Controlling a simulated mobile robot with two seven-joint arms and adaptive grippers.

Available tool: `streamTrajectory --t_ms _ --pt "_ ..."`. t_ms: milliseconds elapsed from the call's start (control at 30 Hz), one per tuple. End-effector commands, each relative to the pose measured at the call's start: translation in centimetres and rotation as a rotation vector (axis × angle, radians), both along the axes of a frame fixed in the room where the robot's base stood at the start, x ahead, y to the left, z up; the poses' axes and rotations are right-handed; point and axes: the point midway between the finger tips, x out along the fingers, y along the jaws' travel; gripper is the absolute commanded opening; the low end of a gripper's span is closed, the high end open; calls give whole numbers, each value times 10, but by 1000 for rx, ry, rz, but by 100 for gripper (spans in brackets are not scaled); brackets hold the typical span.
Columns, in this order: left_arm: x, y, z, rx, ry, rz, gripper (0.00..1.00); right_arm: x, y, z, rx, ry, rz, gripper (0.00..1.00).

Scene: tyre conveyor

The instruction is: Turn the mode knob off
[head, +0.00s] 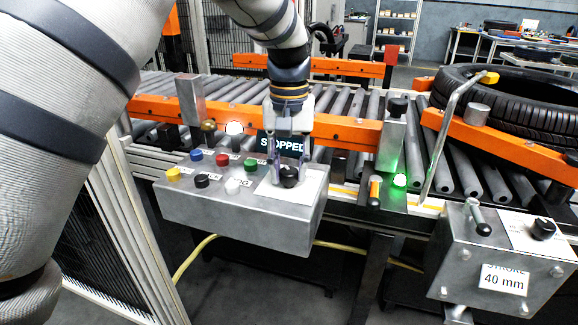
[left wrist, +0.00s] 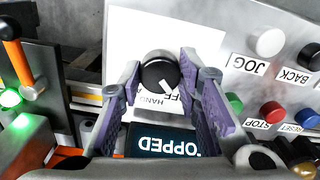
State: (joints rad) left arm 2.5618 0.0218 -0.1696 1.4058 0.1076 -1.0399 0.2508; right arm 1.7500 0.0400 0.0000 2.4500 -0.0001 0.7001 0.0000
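The mode knob (head: 289,176) is a round black knob on a white label plate at the right of the grey control box (head: 240,212). In the left wrist view the knob (left wrist: 160,72) carries a white pointer line, aimed down and slightly right, near the partly hidden lettering "HAND" and "...FF". My left gripper (head: 290,168) points down at the knob. In the left wrist view its purple-padded fingers (left wrist: 160,80) stand apart on either side of the knob, with visible gaps. My right gripper is in neither view.
The box also bears coloured push buttons (head: 222,159) and a "STOPPED" display (head: 281,145). A roller conveyor with orange rails (head: 345,131) lies behind. A tyre (head: 505,105) rests at the right. A "40 mm" stroke box (head: 497,262) stands at the front right.

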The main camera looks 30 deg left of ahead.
Motion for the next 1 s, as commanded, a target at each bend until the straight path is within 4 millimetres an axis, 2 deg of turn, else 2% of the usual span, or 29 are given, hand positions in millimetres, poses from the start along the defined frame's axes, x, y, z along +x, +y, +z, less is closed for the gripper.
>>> streamTrajectory --t_ms 33,100,433,567,700,800,1000 --pt "0 0 0 0 -2 2 40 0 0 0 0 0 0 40" --pt "0 0 0 0 -1 1 51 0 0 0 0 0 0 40" --pt "1 0 6 0 -3 0 51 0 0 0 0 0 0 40" --pt "2 0 34 2 -8 0 51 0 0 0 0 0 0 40" --pt "1 0 74 1 -9 0 51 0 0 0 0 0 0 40" --pt "1 0 96 0 -5 0 51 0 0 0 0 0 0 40" --pt "0 0 119 0 -2 0 51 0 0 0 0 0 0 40"
